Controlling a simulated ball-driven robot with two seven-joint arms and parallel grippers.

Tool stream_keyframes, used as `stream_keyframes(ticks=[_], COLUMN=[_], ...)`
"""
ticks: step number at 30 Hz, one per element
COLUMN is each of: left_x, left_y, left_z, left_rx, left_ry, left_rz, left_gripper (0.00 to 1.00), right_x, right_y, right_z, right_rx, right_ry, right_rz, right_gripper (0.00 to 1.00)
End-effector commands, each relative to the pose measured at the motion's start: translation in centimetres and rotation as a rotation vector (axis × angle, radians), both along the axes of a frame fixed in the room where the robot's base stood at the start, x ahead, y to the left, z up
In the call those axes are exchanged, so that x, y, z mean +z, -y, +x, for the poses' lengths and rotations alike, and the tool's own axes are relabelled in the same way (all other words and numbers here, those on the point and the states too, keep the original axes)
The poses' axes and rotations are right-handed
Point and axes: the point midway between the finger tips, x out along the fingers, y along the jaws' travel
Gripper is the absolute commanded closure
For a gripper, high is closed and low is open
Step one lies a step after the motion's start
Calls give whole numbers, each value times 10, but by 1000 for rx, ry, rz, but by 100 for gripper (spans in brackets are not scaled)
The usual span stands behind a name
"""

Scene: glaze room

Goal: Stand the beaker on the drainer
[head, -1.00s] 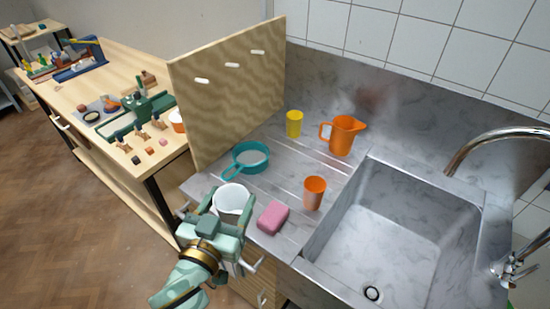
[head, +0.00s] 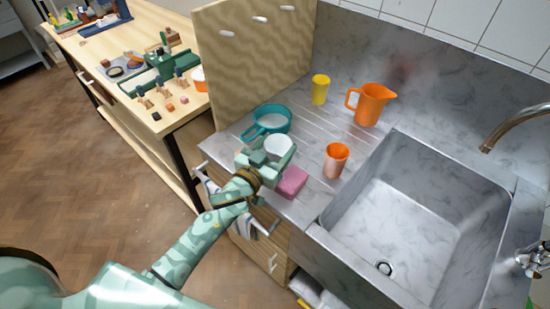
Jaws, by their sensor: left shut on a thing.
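My left gripper (head: 268,160) is shut on a white beaker (head: 279,146), which looks upright with its open rim facing up. The gripper's fingers and wrist hide the beaker's lower part. My right gripper is not in view.
A teal pan (head: 271,119) is just behind the beaker and a pink sponge (head: 292,182) just in front. An orange cup (head: 336,160), yellow cup (head: 320,89) and orange jug (head: 371,104) stand around the drainer. A wooden board (head: 255,62) rises at left; the sink (head: 400,205) is empty.

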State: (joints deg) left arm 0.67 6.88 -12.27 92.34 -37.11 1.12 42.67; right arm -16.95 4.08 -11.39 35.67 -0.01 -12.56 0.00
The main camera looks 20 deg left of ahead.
Motion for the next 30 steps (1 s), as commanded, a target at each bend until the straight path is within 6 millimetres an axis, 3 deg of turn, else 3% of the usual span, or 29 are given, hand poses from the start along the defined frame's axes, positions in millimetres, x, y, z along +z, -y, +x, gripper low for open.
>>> stream_keyframes(ticks=[5, 12, 24, 25, 27, 30], left_x=[-12, -49, -52, -52, -51, -51], left_y=[-5, -9, -9, -9, -9, -9], left_z=[8, 13, 12, 12, 12, 12], left_rx=[0, 1, 0, 0, 0, 0], left_ry=[0, -2, 0, 0, 0, 0], left_rz=[0, -1, 0, 0, 1, 0], left_gripper=[60, 60, 60, 35, 16, 16], right_x=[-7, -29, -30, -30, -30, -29], right_y=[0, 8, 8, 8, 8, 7], right_z=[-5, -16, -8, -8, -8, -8], right_rx=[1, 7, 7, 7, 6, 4], right_ry=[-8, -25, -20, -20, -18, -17], right_rz=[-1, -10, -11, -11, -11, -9], right_gripper=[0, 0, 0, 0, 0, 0])
